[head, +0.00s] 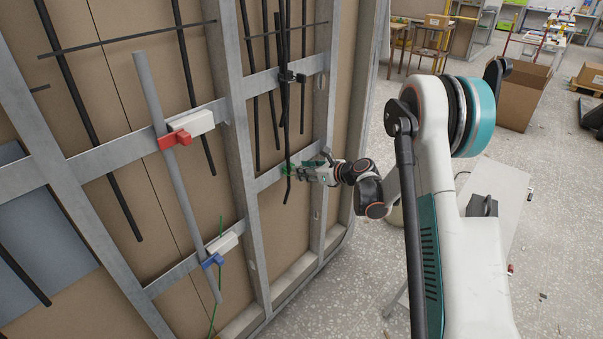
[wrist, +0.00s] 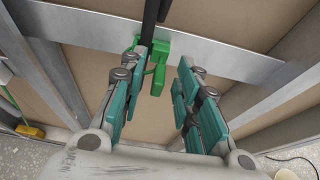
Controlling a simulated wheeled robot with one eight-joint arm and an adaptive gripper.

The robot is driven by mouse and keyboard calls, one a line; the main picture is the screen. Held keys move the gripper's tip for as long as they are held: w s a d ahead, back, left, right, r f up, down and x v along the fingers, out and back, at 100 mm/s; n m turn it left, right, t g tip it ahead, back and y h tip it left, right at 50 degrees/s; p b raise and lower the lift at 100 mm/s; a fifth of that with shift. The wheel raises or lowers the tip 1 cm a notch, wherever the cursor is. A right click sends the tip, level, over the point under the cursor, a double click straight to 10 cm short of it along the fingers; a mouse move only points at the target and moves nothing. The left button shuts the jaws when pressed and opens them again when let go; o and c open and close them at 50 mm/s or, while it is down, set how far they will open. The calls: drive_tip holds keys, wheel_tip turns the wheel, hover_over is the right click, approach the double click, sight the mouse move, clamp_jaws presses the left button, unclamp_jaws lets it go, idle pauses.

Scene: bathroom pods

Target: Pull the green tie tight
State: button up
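The green tie (wrist: 158,72) is at a black rod (wrist: 150,22) in front of a grey metal rail, in the upper middle of the wrist view. A short green tail hangs down from it. In the head view the tie (head: 289,167) shows small at the rod's lower part. My gripper (head: 312,171) reaches it from the right. In the wrist view my gripper (wrist: 163,64) is open, with teal fingers apart and the green tail between their tips. The left fingers are close to the tie; whether they touch it I cannot tell.
A black clamp (head: 290,77) holds the rod higher up. To the left, a grey pipe (head: 168,125) carries a red clamp (head: 175,138) and a blue clamp (head: 213,260). Metal studs and rails frame the brown panels. Open floor (head: 345,285) lies right of the frame.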

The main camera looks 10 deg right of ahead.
drive_tip(key=shift+x, duration=0.85)
clamp_jaws()
drive_tip(key=shift+s+d+b, duration=0.25)
drive_tip(key=shift+s+d, duration=0.4)
drive_tip(key=shift+s, duration=0.25)
drive_tip(key=shift+s+d+b, duration=0.25)
drive_tip(key=shift+s+d, duration=0.35)
drive_tip(key=shift+s, duration=0.3)
unclamp_jaws()
drive_tip(key=shift+d+r, duration=0.1)
drive_tip(key=v, duration=1.2)
